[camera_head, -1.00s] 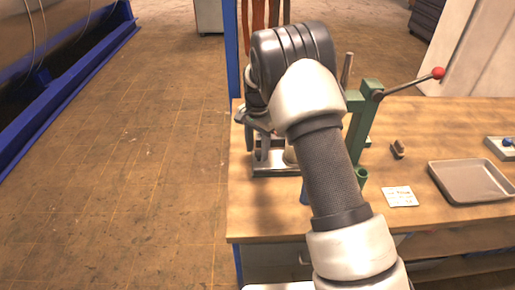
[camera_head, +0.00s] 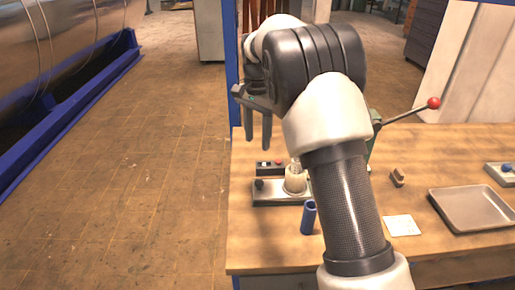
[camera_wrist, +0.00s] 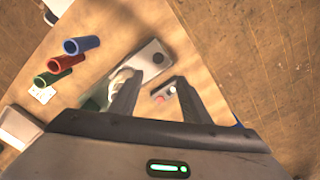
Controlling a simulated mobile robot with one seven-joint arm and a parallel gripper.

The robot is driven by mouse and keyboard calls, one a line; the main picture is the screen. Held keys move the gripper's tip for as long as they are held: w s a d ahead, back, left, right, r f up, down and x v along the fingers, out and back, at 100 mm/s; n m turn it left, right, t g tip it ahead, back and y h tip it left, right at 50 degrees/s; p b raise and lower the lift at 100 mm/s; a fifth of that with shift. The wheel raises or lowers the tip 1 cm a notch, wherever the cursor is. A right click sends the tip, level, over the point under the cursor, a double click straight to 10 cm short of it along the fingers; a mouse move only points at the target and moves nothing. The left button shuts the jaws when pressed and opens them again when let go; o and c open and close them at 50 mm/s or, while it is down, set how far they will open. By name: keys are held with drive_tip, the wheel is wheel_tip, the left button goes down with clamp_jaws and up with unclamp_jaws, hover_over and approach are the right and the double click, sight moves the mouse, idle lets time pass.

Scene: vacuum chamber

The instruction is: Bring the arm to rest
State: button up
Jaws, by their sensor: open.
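My arm reaches forward over the left part of the wooden workbench (camera_head: 262,225). My gripper (camera_head: 258,144) hangs at the bench's far left end with its two fingers pointing down. In the wrist view my gripper (camera_wrist: 158,84) has its fingers spread apart, with nothing held between them. Below the fingers are a metal plate fixture (camera_wrist: 152,58) with a pale round part and a small box with a red button (camera_wrist: 170,90). The fingers look clear of both. My forearm hides part of the bench and most of the green lever press.
A blue tube (camera_head: 308,218) stands near the fixture (camera_head: 270,192). A red-knobbed lever (camera_head: 432,103) sticks out right of my arm. The floor left of the bench is clear.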

drive_tip(key=shift+r, duration=0.4)
drive_tip(key=s+d+r+n+t+p, duration=0.15)
drive_tip(key=s+d+r, duration=0.25)
drive_tip(key=s+r, duration=0.4)
drive_tip(key=s+d+r+n+t+p, duration=0.1)
drive_tip(key=s+d+r+n+p, duration=0.2)
drive_tip(key=s+r, duration=0.55)
drive_tip(key=s+d+f+n+t, duration=0.1)
drive_tip(key=s+d+n, duration=0.1)
drive_tip(key=s, duration=0.6)
drive_tip(key=s+d+n+t, duration=0.1)
drive_tip(key=s+n+t, duration=0.1)
drive_tip(key=s, duration=0.7)
drive_tip(key=shift+s+d+f+p, duration=0.15)
drive_tip(key=shift+d+f+p, duration=0.2)
drive_tip(key=shift+d+f, duration=0.05)
